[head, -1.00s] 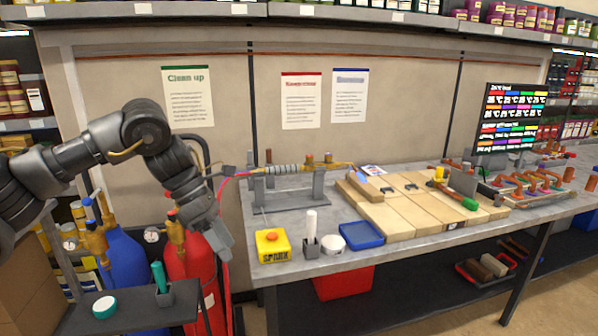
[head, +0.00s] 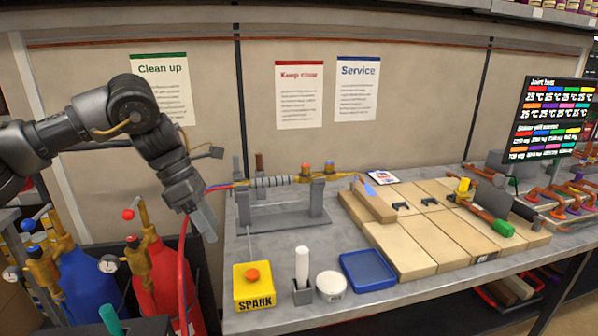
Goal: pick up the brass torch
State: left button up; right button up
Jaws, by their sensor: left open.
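The brass torch (head: 304,179) rests level across the top of a grey metal stand (head: 283,217) at the back left of the bench. It has a ribbed grey grip, a brass body with an orange and a blue knob, and a tip pointing right. Red and blue hoses run from its left end. My left gripper (head: 205,228) is open and empty, pointing down at the bench's left edge. It is left of the stand and apart from the torch. My right gripper is not in view.
A yellow SPARK box (head: 254,287), a white stick in a holder (head: 302,275), a round white tin (head: 331,285) and a blue tray (head: 367,269) line the front. Pale bricks (head: 430,235) cover the middle. Red (head: 158,280) and blue (head: 92,290) cylinders stand left, below my arm.

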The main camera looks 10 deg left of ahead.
aim_at(275, 181)
jog(key=i, duration=1.25)
